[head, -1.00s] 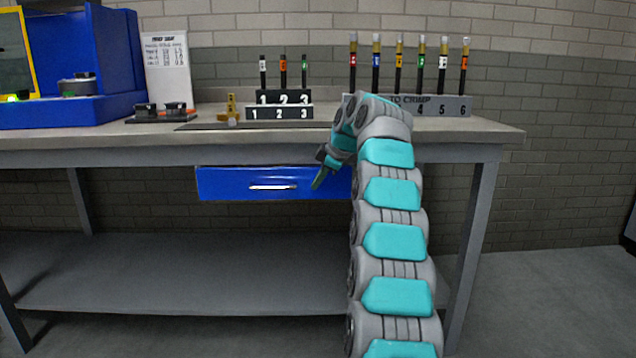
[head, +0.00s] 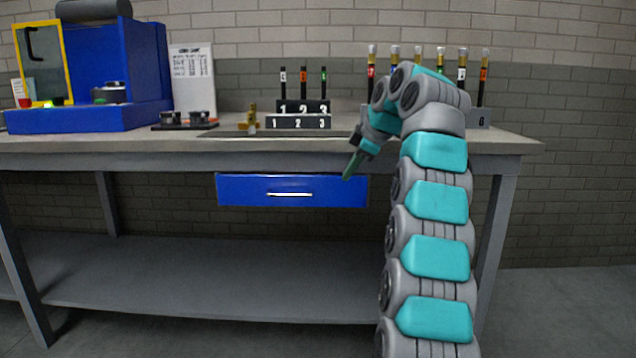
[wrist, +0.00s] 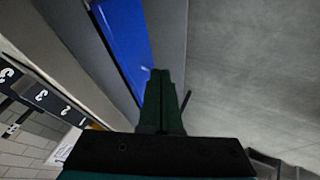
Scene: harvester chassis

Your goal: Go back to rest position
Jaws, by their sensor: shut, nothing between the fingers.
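My gripper (head: 352,165) is in front of the workbench, near the right end of the blue drawer (head: 240,190), pointing down and to the left. It is shut and empty. In the wrist view the closed fingers (wrist: 162,95) show as a dark green wedge, with the blue drawer front (wrist: 125,35) beyond them. My teal and grey arm rises at the right and bends over at the top. It hides part of the rear crimp rack.
The workbench (head: 100,155) bears a blue machine (head: 120,75), a sign (head: 193,80), a stepped numbered rack (head: 300,121) with three hoses, and a rack with several hoses (head: 480,118). A lower shelf (head: 200,285) spans below. Floor is free at right.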

